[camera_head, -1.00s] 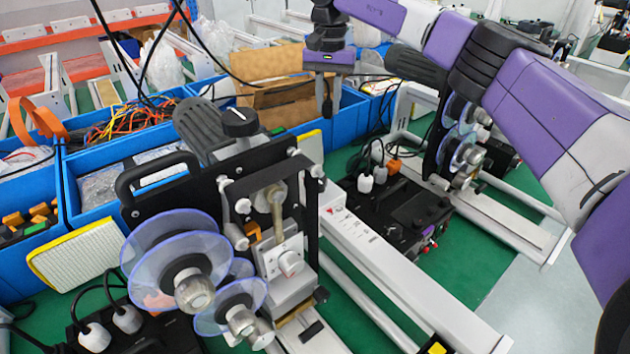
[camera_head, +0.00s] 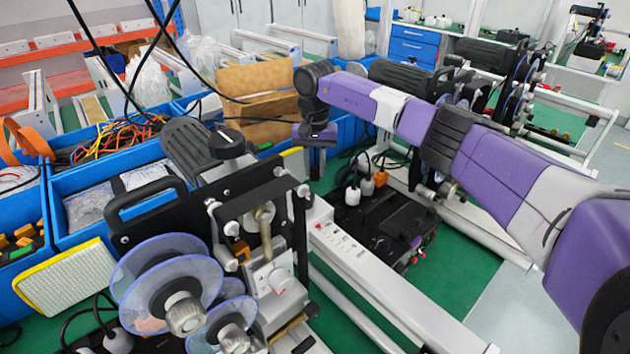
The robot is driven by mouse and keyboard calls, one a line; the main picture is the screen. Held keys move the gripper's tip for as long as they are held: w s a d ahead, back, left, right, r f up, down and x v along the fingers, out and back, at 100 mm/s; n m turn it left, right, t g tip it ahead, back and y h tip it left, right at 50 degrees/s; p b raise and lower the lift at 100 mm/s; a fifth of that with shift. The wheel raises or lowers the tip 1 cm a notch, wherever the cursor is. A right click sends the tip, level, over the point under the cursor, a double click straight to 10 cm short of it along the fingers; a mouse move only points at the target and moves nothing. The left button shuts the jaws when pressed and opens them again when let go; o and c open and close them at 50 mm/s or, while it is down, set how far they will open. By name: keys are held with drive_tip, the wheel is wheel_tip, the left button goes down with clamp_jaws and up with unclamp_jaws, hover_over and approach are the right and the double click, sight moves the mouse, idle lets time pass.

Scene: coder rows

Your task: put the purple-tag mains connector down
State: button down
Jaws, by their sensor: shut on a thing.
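My gripper (camera_head: 316,168) points down at the far side of the bench, in front of the blue bins and beyond the white power strip (camera_head: 365,268). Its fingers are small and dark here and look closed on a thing. The purple-tag mains connector cannot be made out between them, and no purple tag is clear. A black box (camera_head: 385,222) stands to the right of and nearer than my gripper. White plugs (camera_head: 352,194) and an orange connector (camera_head: 380,178) stand upright on its back edge.
A coder machine with clear discs (camera_head: 170,285) fills the near left. Blue bins (camera_head: 75,215) with cables and bags line the back left. Another machine (camera_head: 500,75) stands back right. Green bench (camera_head: 465,275) is bare right of the black box.

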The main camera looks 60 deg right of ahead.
sight(315, 166)
wheel_tip(315, 166, down, 5)
idle(0.4)
drive_tip(key=shift+f, duration=0.6)
drive_tip(key=c, duration=1.2)
unclamp_jaws()
wheel_tip(315, 166, up, 13)
drive_tip(key=shift+r+b, duration=0.1)
drive_tip(key=shift+b, duration=0.45)
